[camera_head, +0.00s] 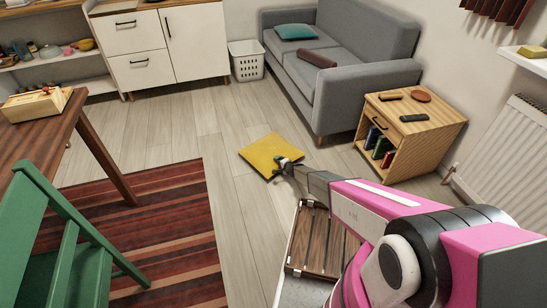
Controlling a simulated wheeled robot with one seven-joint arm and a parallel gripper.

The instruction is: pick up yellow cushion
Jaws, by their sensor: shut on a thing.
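The yellow cushion (270,153) is a flat square in the middle of the camera_head view, over the light plank floor. My gripper (281,163) is at its near right edge and is shut on that edge. The fingertips are small here and partly hidden against the cushion. I cannot tell whether the cushion rests on the floor or hangs just above it.
A grey sofa (352,58) and a wooden side table (415,125) stand to the right. A white basket (246,62) stands behind. A striped rug (160,235), wooden table (75,112) and green chair (60,235) are left. Bare floor (190,130) lies left of the cushion.

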